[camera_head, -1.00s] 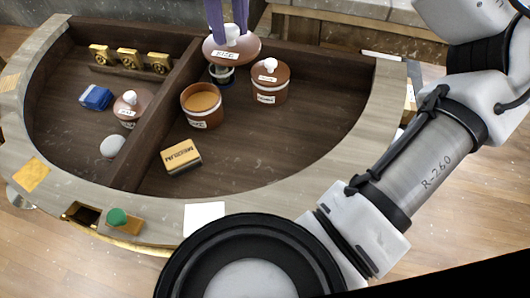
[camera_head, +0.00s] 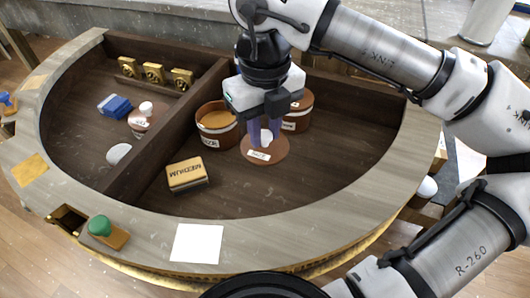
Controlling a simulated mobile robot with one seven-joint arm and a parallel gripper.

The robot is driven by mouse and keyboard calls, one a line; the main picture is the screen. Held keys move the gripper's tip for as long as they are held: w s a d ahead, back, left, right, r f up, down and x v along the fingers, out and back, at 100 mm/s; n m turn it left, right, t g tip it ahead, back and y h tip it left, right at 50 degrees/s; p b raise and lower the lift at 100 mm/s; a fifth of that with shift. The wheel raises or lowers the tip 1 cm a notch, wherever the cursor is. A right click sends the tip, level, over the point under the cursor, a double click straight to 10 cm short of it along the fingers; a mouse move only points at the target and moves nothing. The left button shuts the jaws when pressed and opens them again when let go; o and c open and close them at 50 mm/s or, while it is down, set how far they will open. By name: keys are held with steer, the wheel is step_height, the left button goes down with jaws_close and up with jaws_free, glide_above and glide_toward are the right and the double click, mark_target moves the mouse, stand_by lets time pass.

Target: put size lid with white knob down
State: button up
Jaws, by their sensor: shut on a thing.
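The size lid (camera_head: 270,154) is a brown disc with a white knob and a white label, in the right compartment of the console. My gripper (camera_head: 265,133) points down with its purple fingers shut on the white knob. The lid is low over the dark compartment floor; I cannot tell whether it touches it. An open brown jar (camera_head: 213,131) with tan contents and a label stands behind and left of the lid. Another brown jar (camera_head: 299,112) stands behind and right, partly hidden by my gripper.
A yellow block marked MEDIUM (camera_head: 187,174) lies left of the lid. A dark divider (camera_head: 160,139) separates the left compartment, with a blue block (camera_head: 115,106), a lidded jar (camera_head: 141,118) and brass pieces (camera_head: 153,73). The compartment floor right of the lid is clear.

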mark_target(265, 145)
steer(key=shift+f+b, duration=0.3)
steer(key=shift+f, duration=2.6)
steer(key=shift+f+b, duration=0.25)
steer(key=shift+b, duration=0.1)
steer(key=o, duration=1)
steer(key=shift+r, duration=0.1)
steer(key=shift+c, duration=0.2)
steer(key=shift+r+p, duration=0.15)
steer(key=shift+p, duration=0.15)
step_height(265, 145, up, 12)
steer(key=shift+r+p, duration=0.1)
steer(key=shift+p, duration=0.8)
